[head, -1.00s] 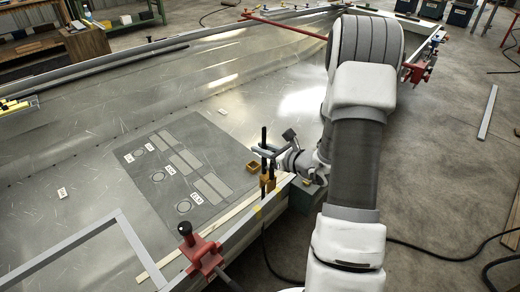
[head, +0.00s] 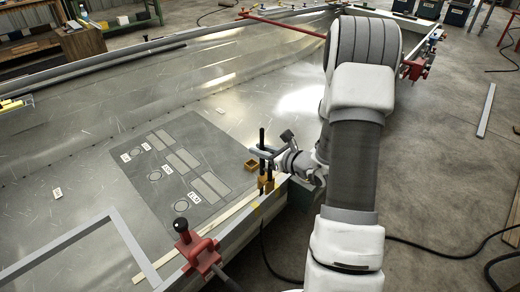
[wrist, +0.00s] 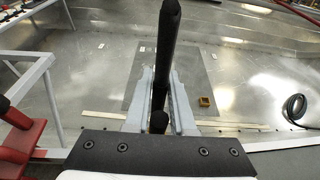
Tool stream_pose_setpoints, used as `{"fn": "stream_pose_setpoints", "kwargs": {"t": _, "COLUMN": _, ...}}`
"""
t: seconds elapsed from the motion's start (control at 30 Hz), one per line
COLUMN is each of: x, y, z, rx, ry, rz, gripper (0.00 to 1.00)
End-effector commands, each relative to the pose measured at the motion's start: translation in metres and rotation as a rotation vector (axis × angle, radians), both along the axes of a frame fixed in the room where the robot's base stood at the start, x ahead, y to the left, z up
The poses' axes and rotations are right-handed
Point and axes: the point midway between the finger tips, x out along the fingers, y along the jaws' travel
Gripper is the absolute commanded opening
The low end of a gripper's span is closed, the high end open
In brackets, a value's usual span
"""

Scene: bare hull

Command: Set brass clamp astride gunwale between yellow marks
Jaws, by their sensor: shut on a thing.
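The brass clamp (head: 263,184), with two upright black rods, is held at the gunwale (head: 236,229), upright in the head view. Its brass part overlaps the rail's inner edge; I cannot tell whether it touches or straddles the rail. A yellow mark (head: 256,206) shows on the rail just below the clamp; a second mark is not clearly visible. My gripper (head: 261,154) is shut on the clamp's black rod. In the wrist view, the rod (wrist: 168,45) stands between my fingers, and the clamp's lower brass part is hidden.
A red clamp (head: 200,252) grips the rail nearer the camera, with a grey frame (head: 115,215) beside it. A small brass open box (head: 251,166) sits inside the hull close to my gripper. A grey mat (head: 175,172) lies on the hull floor. A cable lies outside.

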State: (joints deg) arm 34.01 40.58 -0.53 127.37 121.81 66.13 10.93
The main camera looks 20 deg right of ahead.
Motion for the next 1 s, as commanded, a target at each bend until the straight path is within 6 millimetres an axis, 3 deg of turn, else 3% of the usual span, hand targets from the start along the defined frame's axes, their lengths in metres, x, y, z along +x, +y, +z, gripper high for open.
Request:
{"fn": "stream_pose_setpoints", "kwargs": {"t": 0.8, "x": -0.002, "y": 0.000, "z": -0.074, "rx": 0.001, "ry": 0.011, "rz": -0.001, "gripper": 0.00}}
{"fn": "stream_pose_setpoints", "kwargs": {"t": 1.0, "x": -0.003, "y": 0.000, "z": -0.083, "rx": 0.002, "ry": 0.012, "rz": -0.002, "gripper": 0.00}}
